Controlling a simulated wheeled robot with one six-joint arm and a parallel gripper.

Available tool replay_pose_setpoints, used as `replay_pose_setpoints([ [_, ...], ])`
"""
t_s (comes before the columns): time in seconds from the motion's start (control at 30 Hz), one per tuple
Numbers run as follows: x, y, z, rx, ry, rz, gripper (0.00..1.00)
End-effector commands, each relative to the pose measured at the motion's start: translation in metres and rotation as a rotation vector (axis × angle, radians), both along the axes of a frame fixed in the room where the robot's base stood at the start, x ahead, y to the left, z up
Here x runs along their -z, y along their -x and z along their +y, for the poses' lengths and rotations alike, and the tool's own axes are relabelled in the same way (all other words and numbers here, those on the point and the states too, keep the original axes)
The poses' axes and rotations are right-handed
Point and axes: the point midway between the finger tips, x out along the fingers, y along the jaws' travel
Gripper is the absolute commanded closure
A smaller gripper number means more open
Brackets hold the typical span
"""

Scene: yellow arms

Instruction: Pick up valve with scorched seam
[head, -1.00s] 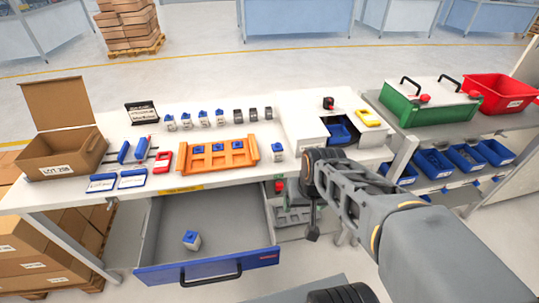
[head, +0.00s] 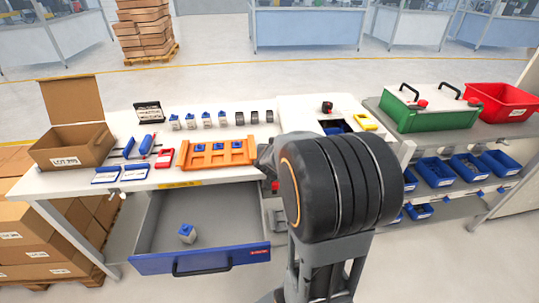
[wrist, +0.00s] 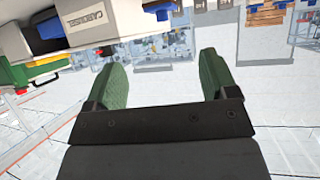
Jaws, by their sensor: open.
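Small white valves with blue tops stand about. One valve (head: 187,233) sits alone in the open drawer (head: 215,210). Several more form a row (head: 206,120) at the back of the bench, beside a few dark-topped pieces (head: 254,117). Others sit in the orange tray (head: 217,160). No scorched seam can be made out on any of them at this size. My gripper (wrist: 160,60) shows in the wrist view with its two green fingers wide apart and nothing between them. In the head view, my arm's large dark joint stands in front and the fingers cannot be made out.
The blue drawer front (head: 205,260) juts out from the bench (head: 50,188). An open cardboard box (head: 70,148) stands at the bench's left end. A green lidded crate (head: 430,115) and a red bin (head: 500,102) are on the right, with blue bins (head: 437,170) below.

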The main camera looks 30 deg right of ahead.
Motion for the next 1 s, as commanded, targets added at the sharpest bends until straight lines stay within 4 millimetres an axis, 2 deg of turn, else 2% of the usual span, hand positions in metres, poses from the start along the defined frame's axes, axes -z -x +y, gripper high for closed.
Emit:
replay_pose_setpoints([
  [0.03,0.01,-0.007,-0.005,-0.001,0.0,0.005,0.21],
  [0.3,0.03,-0.038,-0.026,-0.007,-0.003,0.004,0.21],
  [0.63,0.04,-0.054,-0.037,-0.008,-0.004,0.004,0.21],
  [0.8,0.054,-0.069,-0.049,-0.007,-0.003,0.005,0.21],
  [1.0,0.061,-0.083,-0.059,-0.006,-0.004,0.003,0.21],
])
